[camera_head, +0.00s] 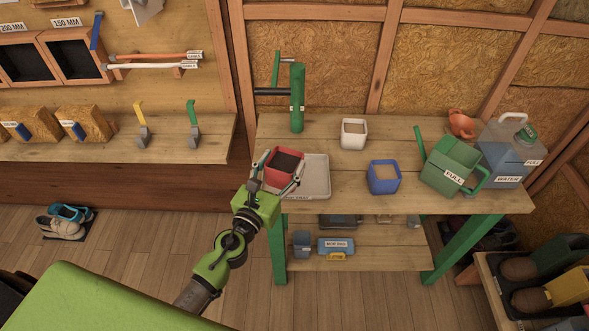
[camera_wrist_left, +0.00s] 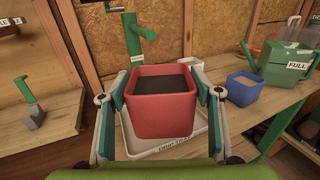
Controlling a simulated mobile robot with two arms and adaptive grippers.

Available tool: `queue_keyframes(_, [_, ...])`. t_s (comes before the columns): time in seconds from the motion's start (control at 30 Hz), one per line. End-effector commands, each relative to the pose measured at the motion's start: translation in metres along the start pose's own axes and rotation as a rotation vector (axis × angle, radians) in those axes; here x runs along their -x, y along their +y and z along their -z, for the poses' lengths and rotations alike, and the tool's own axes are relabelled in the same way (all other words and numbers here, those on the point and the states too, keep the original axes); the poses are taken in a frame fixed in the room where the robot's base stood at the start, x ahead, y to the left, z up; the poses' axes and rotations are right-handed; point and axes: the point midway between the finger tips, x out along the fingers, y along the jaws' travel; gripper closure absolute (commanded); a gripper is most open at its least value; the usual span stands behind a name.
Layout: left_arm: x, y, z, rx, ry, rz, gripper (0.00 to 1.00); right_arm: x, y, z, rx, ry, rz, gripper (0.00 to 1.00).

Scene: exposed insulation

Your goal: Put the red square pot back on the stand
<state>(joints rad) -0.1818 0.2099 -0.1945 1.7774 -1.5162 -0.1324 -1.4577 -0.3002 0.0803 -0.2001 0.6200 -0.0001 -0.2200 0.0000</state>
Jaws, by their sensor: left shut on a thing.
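The red square pot (camera_head: 284,179) is filled with dark soil and is upright. My left gripper (camera_head: 276,173) is shut on it, with a finger on each side, as the left wrist view also shows the red pot (camera_wrist_left: 161,105) between the fingers. The pot is over the left part of a pale drip tray (camera_head: 318,177) on a wooden-topped stand (camera_head: 340,195) with green legs. I cannot tell whether the pot touches the tray. The pot's underside is hidden. My right gripper is not in view.
A white pot (camera_head: 354,134) and a blue pot (camera_head: 384,178) stand to the right. A green watering can (camera_head: 452,163) and a water container (camera_head: 506,160) are at the right end. A green upright pump (camera_head: 297,100) rises behind the tray. Bare wood lies between the pots.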

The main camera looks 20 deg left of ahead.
Motion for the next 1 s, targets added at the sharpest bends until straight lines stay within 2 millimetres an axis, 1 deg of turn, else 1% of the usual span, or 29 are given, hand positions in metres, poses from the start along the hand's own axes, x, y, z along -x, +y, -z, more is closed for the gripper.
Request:
queue_keyframes(0.03, [-0.015, 0.002, 0.006, 0.0, -0.007, -0.002, 0.76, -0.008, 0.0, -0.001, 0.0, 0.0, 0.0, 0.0])
queue_keyframes(0.23, [-0.063, 0.007, 0.029, 0.0, -0.007, -0.002, 0.76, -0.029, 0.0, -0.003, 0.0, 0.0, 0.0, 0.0])
queue_keyframes(0.3, [-0.069, 0.008, 0.046, 0.0, -0.004, -0.001, 0.76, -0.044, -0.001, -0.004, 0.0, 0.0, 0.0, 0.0])
queue_keyframes(0.4, [-0.081, 0.009, 0.059, -0.001, -0.005, 0.0, 0.76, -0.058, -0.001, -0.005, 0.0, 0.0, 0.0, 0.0])
queue_keyframes(0.5, [-0.09, 0.01, 0.069, -0.001, -0.005, 0.0, 0.76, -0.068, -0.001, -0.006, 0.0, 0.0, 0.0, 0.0])
queue_keyframes(0.6, [-0.096, 0.01, 0.073, 0.0, -0.005, 0.0, 0.76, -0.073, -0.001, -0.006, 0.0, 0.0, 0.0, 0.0])
queue_keyframes(0.73, [-0.099, 0.011, 0.075, 0.0, -0.004, 0.0, 0.76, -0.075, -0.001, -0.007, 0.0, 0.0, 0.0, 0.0])
queue_keyframes(0.83, [-0.103, 0.011, 0.081, 0.0, -0.004, -0.001, 0.76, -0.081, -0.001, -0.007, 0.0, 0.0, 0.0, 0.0])
queue_keyframes(0.9, [-0.108, 0.012, 0.088, -0.001, -0.005, -0.001, 0.76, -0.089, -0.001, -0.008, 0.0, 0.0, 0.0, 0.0])
queue_keyframes(1.0, [-0.107, 0.012, 0.103, -0.003, -0.002, 0.001, 0.76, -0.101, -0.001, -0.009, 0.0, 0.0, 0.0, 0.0])
